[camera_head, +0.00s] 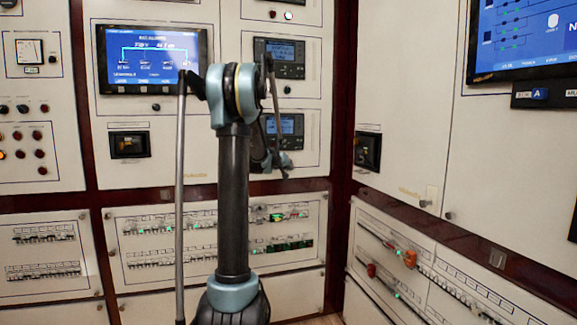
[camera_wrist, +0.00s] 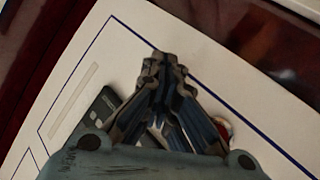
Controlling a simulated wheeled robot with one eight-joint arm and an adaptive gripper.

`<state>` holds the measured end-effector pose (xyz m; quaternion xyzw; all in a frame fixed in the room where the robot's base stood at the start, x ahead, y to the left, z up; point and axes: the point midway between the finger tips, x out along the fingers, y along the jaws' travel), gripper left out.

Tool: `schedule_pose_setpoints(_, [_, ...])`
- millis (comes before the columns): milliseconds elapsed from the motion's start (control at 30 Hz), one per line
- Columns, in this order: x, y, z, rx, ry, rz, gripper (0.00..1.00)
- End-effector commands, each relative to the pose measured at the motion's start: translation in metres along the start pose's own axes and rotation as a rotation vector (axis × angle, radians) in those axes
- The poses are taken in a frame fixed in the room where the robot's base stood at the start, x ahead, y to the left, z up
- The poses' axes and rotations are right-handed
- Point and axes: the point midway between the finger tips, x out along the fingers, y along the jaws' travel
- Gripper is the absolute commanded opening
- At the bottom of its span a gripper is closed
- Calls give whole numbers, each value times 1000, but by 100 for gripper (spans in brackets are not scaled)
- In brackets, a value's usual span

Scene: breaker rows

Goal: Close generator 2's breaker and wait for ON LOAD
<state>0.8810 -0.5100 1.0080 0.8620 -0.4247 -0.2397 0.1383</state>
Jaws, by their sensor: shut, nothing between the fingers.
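My gripper (camera_wrist: 163,62) is shut and empty in the wrist view, its fingertips over a pale panel outlined in blue. Behind its fingers are part of a dark module (camera_wrist: 106,103) and a small red and pale round part (camera_wrist: 223,128), both partly hidden. In the head view my gripper (camera_head: 284,170) is small and partly behind my arm, near the lower controller screen (camera_head: 283,124). Rows of small breakers (camera_head: 150,252) with green lights fill the lower middle panel. I cannot tell which control is generator 2's breaker, and no ON LOAD text is legible.
A blue display (camera_head: 152,58) and an upper controller screen (camera_head: 279,58) are on the middle cabinet. The right cabinet carries another blue display (camera_head: 525,35) and a lower panel with orange and red handles (camera_head: 410,258). My arm blocks part of the middle cabinet.

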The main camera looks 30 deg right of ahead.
Motion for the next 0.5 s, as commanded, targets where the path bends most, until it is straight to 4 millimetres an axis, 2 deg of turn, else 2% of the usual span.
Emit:
schedule_pose_setpoints(267, [0, 0, 0, 0, 0, 0, 0])
schedule_pose_setpoints(500, [-10, 7, 7, 1, 0, 0, 0])
